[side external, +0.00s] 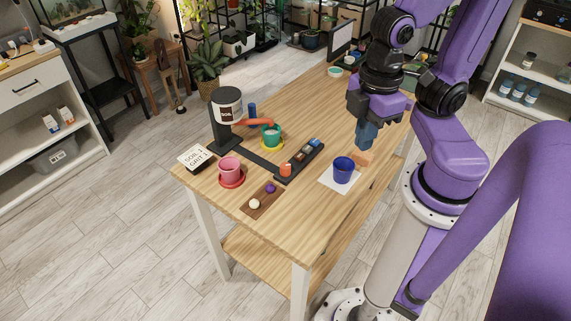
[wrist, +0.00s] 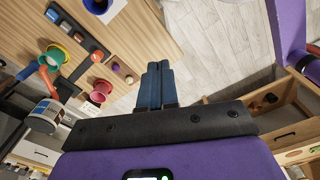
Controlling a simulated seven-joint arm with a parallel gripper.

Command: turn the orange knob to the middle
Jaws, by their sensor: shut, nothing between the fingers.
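A dark strip (side external: 300,160) lies on the wooden table and carries an orange-red knob (side external: 286,170) at its near end. Several smaller blocks or knobs sit farther along the strip. The orange-red knob also shows in the wrist view (wrist: 97,56), at the strip's lower end. Which way the knob points is too small to tell. My gripper (side external: 364,148) is shut and empty, above the table behind the blue pot and right of the strip. In the wrist view its dark blue fingers (wrist: 157,68) are together, apart from the knob.
A blue pot (side external: 343,174) stands on white paper. A pink pot (side external: 230,172) on a red saucer and a teal pot (side external: 271,136) on a yellow saucer stand left of the strip. A dispenser (side external: 227,108) has an orange-red arm (side external: 253,122).

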